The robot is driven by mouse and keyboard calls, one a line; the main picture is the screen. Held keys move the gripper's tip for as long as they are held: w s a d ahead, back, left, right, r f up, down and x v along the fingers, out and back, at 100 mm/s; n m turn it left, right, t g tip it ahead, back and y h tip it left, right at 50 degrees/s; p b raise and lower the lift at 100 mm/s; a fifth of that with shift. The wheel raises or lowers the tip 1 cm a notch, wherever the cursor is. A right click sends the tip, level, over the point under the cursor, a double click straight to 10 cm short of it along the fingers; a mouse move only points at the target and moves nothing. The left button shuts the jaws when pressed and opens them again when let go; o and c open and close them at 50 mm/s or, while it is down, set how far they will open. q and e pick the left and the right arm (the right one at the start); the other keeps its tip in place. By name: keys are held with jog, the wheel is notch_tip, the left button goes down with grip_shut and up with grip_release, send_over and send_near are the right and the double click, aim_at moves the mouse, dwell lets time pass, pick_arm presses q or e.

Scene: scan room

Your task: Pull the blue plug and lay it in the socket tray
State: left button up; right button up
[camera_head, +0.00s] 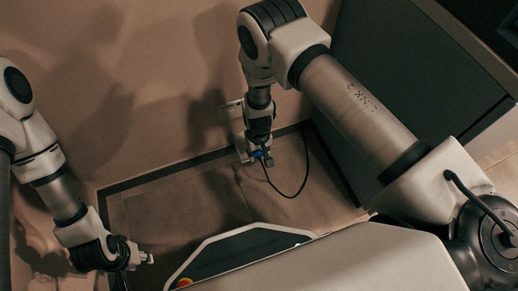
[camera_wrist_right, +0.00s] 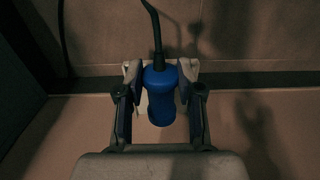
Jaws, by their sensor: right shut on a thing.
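The blue plug (camera_wrist_right: 160,94) is between the two fingers of my right gripper (camera_wrist_right: 160,75) in the right wrist view, with a finger against each side. A black cable (camera_wrist_right: 154,30) runs from its far end. In the head view only a little blue of the plug (camera_head: 258,154) shows at the tip of my right gripper (camera_head: 257,158), near the wall. Whether the plug is still in a socket is hidden. My left gripper (camera_head: 147,257) is low on the left, away from the plug; its fingers are too small to read. I cannot make out the socket tray for certain.
The cable (camera_head: 303,180) loops down over the tiled floor (camera_head: 195,200). A dark cabinet (camera_head: 400,60) stands on the right. A dark skirting strip (camera_head: 165,176) runs along the wall foot.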

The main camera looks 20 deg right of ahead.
jog(key=shift+w+f+b, duration=0.3)
jog(key=shift+w+b, duration=0.2)
jog(key=shift+b, duration=0.4)
jog(key=shift+w+f+b, duration=0.25)
jog(key=shift+w+b, duration=0.25)
jog(key=shift+b, duration=0.4)
jog(key=w+b, duration=0.2)
jog(key=b, duration=0.1)
jog(key=shift+w+f+b, duration=0.15)
jog(key=shift+f+b, duration=0.15)
jog(key=shift+f, duration=0.05)
jog(key=shift+f+b, duration=0.55)
jog(key=shift+f, duration=0.35)
jog(key=o, duration=1.2)
notch_tip(320, 180, up, 12)
